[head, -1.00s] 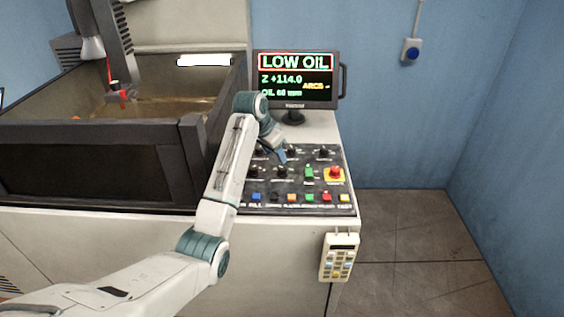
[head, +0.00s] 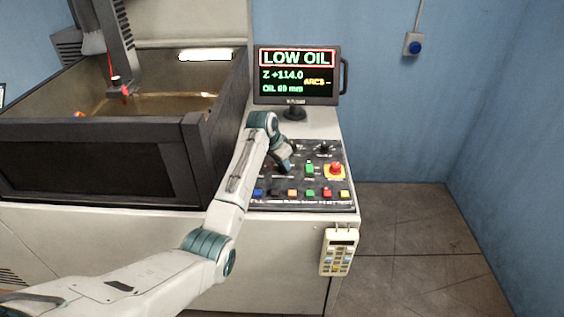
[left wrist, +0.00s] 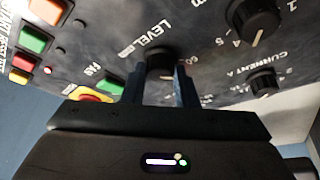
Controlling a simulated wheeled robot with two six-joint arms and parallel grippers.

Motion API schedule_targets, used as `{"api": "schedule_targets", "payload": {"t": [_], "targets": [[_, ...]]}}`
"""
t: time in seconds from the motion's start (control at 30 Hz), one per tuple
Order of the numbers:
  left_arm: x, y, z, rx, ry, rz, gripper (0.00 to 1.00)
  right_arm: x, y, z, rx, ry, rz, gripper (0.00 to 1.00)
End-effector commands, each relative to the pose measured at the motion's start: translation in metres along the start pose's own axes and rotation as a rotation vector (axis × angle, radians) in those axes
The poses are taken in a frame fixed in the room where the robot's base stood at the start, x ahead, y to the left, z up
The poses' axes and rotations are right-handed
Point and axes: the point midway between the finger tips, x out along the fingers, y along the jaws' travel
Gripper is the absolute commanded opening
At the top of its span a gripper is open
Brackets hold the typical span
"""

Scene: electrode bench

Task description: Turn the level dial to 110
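The level dial (left wrist: 160,62) is a dark round knob on the black control panel, beside the printed word LEVEL in the left wrist view. My left gripper (left wrist: 161,73) has one finger on each side of it, the tips close to the knob's sides. Whether they touch it I cannot tell. In the head view my left gripper (head: 284,166) points down at the panel and hides the dial. The dial's pointer is not readable. The screen (head: 296,76) reads LOW OIL, Z +114.0, and an oil figure in mm that looks like 60. My right gripper is not in view.
Other dark knobs (left wrist: 252,20) sit near the dial. A red emergency button (head: 335,169) on yellow, a green switch (head: 309,167) and a row of coloured buttons (head: 292,193) are close by. An oil tank (head: 90,160) stands left; a pendant (head: 339,252) hangs in front.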

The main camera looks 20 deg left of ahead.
Motion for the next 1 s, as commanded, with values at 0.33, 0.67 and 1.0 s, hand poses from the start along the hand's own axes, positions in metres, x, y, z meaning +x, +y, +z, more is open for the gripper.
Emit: {"api": "schedule_targets", "payload": {"t": [0.33,0.67,1.0], "targets": [[-0.001,-0.001,0.0,0.029,0.0,0.012,0.04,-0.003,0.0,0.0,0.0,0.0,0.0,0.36],[-0.002,-0.003,-0.001,0.214,-0.001,0.088,0.04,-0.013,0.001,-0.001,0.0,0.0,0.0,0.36],[0.0,-0.005,-0.002,0.479,0.001,0.198,0.04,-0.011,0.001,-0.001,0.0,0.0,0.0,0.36]]}}
